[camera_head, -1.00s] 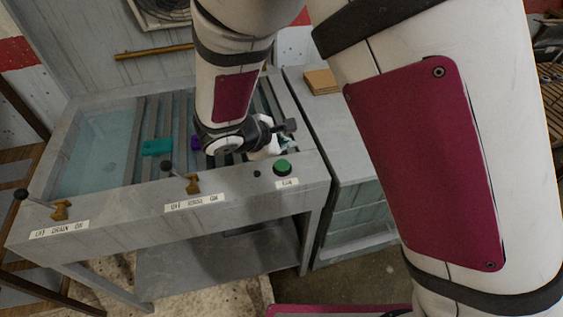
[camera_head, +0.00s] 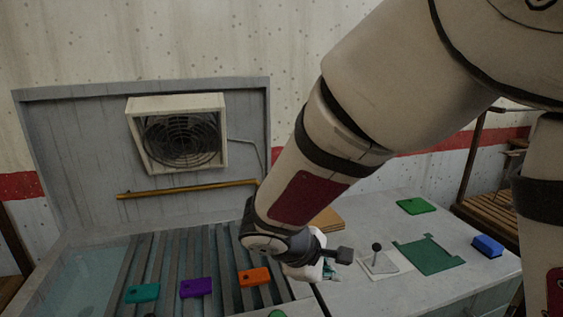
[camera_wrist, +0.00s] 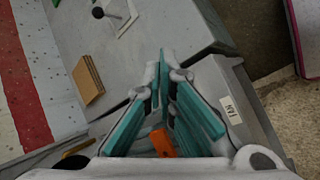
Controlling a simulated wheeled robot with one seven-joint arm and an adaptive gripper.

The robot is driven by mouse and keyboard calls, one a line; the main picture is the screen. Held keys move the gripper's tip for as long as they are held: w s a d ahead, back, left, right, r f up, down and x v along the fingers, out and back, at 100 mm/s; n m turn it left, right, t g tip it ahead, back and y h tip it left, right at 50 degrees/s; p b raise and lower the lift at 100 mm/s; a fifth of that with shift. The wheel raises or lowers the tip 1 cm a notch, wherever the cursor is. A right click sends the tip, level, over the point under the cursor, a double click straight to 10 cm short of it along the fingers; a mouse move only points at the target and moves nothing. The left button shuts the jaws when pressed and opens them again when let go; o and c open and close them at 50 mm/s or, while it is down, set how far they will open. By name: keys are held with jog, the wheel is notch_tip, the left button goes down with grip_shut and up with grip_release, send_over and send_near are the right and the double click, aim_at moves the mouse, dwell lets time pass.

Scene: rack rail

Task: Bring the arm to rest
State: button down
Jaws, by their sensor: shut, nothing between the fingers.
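My gripper (camera_head: 328,272) shows at the end of my arm in the head view, over the right end of the slatted rack and the near side of the side counter. In the wrist view its two teal-padded fingers (camera_wrist: 168,62) come together at the tips with nothing held between them. An orange block (camera_head: 254,277) lies on the slats, left of my gripper and apart from it. It also shows behind the fingers in the wrist view (camera_wrist: 162,142). My wrist hides part of the rack.
A purple block (camera_head: 196,288) and a teal block (camera_head: 143,293) lie on the slats. The counter (camera_head: 405,297) bears a green block (camera_head: 416,206), a blue block (camera_head: 487,246), a green plate (camera_head: 430,256), a small lever (camera_head: 377,255) and brown boards (camera_head: 328,219). A fan (camera_head: 182,138) stands behind.

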jog(key=s+d+r+m+g+y, duration=0.2)
jog(key=s+d+r+m, duration=0.4)
jog(key=s+d+r, duration=0.2)
jog(key=s+d+r+m+t+y, duration=0.1)
jog(key=s+r+m+t+y, duration=0.1)
jog(key=s+r+m+y, duration=0.2)
jog(key=s+r+m, duration=0.1)
jog(key=s+m, duration=0.2)
jog(key=s, duration=0.5)
jog(key=shift+s+d+m, duration=0.2)
jog(key=shift+d+m, duration=0.1)
jog(key=shift+d, duration=0.1)
jog(key=shift+r, duration=0.1)
